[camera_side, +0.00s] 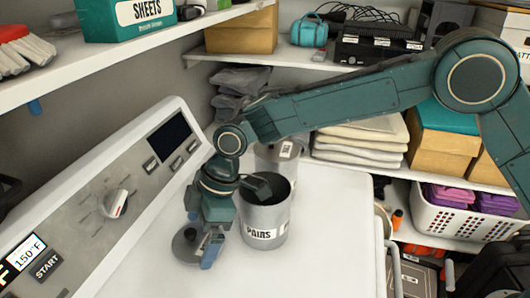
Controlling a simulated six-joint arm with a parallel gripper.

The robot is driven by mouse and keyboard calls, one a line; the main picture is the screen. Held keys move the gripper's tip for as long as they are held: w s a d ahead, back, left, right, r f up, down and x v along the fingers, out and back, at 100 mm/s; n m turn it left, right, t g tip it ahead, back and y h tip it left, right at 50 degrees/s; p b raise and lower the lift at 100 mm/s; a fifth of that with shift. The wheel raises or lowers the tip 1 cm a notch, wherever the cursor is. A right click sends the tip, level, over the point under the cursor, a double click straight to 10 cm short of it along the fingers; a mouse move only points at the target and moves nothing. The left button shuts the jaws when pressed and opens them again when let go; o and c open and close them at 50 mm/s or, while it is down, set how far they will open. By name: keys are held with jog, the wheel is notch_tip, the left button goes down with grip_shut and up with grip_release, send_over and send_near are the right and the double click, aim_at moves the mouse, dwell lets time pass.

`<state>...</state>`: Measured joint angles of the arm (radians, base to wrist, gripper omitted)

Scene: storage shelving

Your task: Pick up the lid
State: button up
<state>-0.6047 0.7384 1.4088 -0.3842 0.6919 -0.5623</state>
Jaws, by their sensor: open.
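A dark grey round lid (183,251) with a small knob lies on the white machine top. My gripper (207,243) points down just to the right of the lid and overlaps part of it in the picture. Its jaws are open. I cannot tell whether a finger touches the lid. An open grey canister (263,234) with a "PAIRS" label stands right of my gripper. Its inside looks dark, and part of its rim is hidden by my wrist.
A second light canister (278,158) stands behind the first. The sloped control panel (105,205) rises left of the lid. Clear white top (335,235) extends to the right. A shelf with folded cloths (362,145) and a white basket (465,212) stand beyond.

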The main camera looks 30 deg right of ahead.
aim_at(201, 240)
jog(key=shift+a+f, duration=0.1)
jog(key=shift+f, duration=0.1)
jog(key=shift+c, duration=0.4)
jog(key=c, duration=0.7)
jog(key=shift+o, duration=0.2)
jog(key=shift+r, duration=0.1)
notch_tip(201, 240, up, 20)
dwell(0.5)
dwell(0.5)
